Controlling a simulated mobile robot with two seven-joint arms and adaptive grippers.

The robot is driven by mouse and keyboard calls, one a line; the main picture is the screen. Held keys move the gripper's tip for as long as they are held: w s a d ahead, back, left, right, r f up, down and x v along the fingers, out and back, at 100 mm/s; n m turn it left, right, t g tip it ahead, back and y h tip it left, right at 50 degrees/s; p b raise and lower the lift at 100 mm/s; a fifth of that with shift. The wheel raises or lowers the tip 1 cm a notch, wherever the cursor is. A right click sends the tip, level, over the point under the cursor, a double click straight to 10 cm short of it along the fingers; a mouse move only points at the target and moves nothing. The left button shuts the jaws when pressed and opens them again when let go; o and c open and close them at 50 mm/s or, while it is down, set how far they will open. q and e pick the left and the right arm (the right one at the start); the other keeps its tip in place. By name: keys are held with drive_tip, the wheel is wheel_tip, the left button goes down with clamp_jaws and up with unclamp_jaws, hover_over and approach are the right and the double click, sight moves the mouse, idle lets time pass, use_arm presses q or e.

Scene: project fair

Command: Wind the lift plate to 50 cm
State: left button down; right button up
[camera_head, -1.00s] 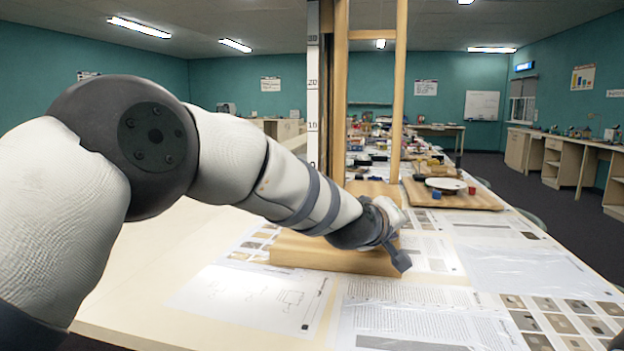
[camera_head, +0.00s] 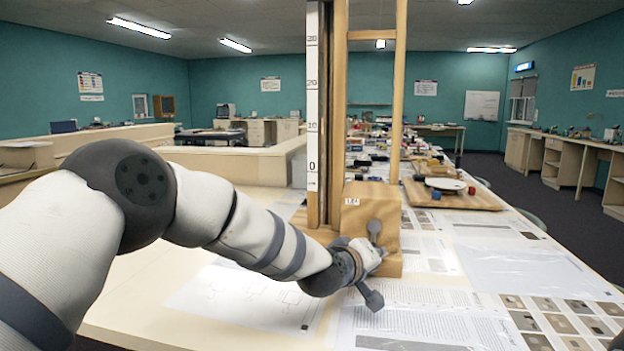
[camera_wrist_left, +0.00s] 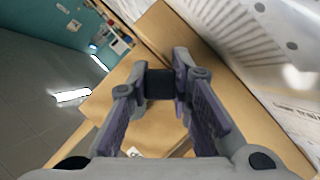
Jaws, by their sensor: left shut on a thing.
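The wooden lift stands on the table, with tall posts and a white scale strip (camera_head: 313,100) marked 0 to 30 in view. The lift plate is not visible in the head view. A wooden block (camera_head: 385,212) with a small label is at the lift's foot. The grey crank (camera_head: 374,229) shows at its front, partly hidden by my gripper. My left gripper (camera_head: 369,257) is low in front of the block. In the left wrist view its fingers (camera_wrist_left: 164,84) are closed around a dark crank handle (camera_wrist_left: 158,85). My right gripper is not in view.
Printed sheets (camera_head: 420,315) lie flat on the table around the lift. A wooden board (camera_head: 455,197) with a white round dish and small coloured pieces is behind to the right. Many small objects crowd the table farther back. The front left of the table is mostly clear.

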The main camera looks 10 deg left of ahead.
use_arm(q)
drive_tip(key=c, duration=1.2)
unclamp_jaws()
drive_tip(key=shift+v, duration=4.05)
drive_tip(key=shift+f, duration=0.1)
